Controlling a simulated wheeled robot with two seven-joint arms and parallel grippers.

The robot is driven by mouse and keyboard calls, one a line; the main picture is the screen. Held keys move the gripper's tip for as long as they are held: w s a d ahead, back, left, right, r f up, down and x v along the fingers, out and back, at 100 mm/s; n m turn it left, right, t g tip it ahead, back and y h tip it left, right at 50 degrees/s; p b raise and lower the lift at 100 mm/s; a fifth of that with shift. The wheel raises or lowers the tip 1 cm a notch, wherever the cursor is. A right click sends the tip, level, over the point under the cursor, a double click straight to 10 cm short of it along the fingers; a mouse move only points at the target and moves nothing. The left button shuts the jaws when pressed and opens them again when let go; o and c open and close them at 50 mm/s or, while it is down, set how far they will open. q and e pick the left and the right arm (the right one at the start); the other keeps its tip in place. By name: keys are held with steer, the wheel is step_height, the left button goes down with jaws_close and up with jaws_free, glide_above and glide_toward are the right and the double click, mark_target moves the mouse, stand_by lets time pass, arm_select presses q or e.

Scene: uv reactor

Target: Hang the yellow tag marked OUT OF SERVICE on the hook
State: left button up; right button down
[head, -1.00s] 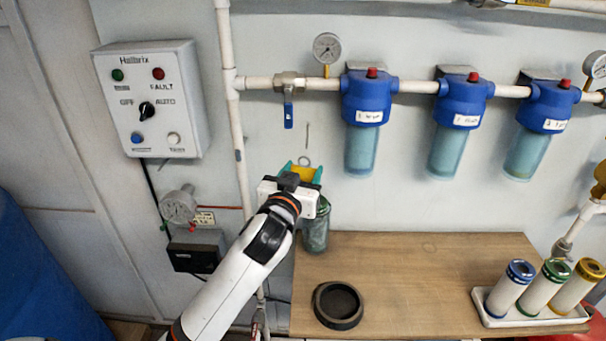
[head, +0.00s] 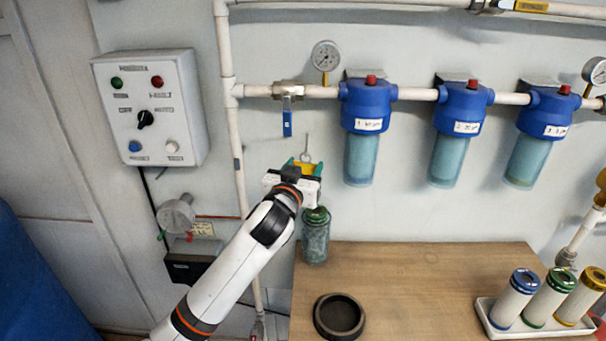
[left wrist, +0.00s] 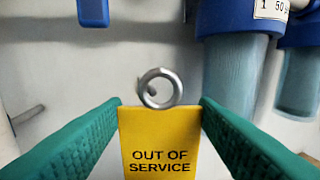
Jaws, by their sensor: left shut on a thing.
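My left gripper (head: 305,171) is shut on the yellow tag (left wrist: 160,145), gripping its two side edges with green fingers. The tag is upright, reads OUT OF SERVICE, and has a metal ring (left wrist: 160,88) at its top. In the head view the tag (head: 303,168) is mostly hidden behind the gripper, and its ring (head: 305,157) shows above. The thin grey hook (head: 307,141) on the wall is just above, its lower end meeting the ring in the picture. A small grey bit shows inside the ring in the wrist view; I cannot tell whether the hook passes through it.
A blue-handled valve (head: 287,122) is above left of the tag, and a blue filter housing (head: 366,105) is to the right. A green-capped jar (head: 316,240) stands below the gripper on the wooden bench (head: 430,285).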

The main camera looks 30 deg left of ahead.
arm_select(q)
steer(key=shift+w+a, duration=0.35)
steer(key=shift+w, duration=0.4)
steer(key=shift+w+a+f+b, duration=0.25)
steer(key=shift+w+a+f, duration=0.05)
steer(key=shift+w, duration=0.3)
steer(key=shift+w+a+f+b, duration=0.25)
steer(key=shift+w, duration=0.3)
arm_select(e)
steer(key=shift+a+f, duration=0.15)
steer(key=shift+f, duration=0.4)
arm_select(q)
steer(key=o, duration=1)
steer(key=shift+o, duration=0.2)
